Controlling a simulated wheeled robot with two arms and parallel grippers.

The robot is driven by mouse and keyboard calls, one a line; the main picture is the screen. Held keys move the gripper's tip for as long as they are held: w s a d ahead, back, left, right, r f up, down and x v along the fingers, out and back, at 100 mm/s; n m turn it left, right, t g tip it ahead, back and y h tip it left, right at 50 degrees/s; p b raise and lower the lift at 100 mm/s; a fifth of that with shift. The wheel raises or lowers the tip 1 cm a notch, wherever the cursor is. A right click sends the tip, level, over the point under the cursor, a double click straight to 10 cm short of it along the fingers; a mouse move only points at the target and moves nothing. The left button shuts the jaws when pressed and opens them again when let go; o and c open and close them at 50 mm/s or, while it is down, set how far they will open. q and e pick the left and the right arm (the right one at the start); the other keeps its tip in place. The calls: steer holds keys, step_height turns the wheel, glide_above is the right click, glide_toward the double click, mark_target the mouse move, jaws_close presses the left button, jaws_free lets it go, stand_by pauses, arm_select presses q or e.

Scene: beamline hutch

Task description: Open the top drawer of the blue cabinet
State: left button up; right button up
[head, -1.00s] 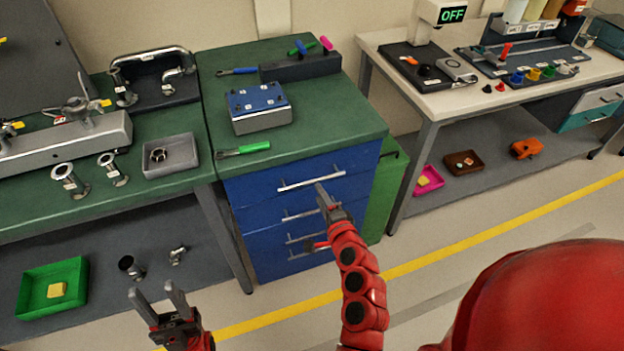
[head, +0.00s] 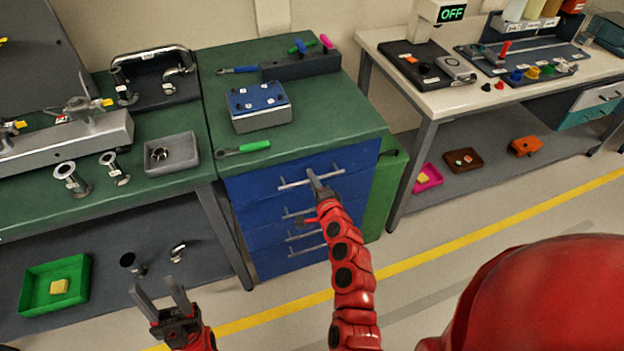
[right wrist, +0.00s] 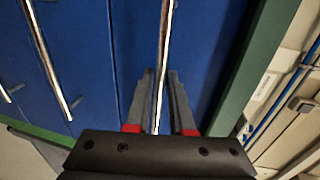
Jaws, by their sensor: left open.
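The blue cabinet (head: 256,228) stands under the green worktop, its drawers all looking closed. The top drawer (head: 245,189) has a silver bar handle (head: 294,183), seen also in the right wrist view (right wrist: 165,40). My right gripper (head: 313,177) is at the right part of this handle. In the right wrist view its two fingers (right wrist: 160,78) lie on either side of the bar; whether they press on it is unclear. My left gripper (head: 157,291) is open and empty, low at the left, away from the cabinet.
A blue-topped box (head: 258,105) and a green-handled tool (head: 245,149) lie on the worktop (head: 330,130). A green panel (head: 385,190) stands right of the cabinet. The floor in front is clear.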

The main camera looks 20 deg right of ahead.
jaws_close()
stand_by(1.1)
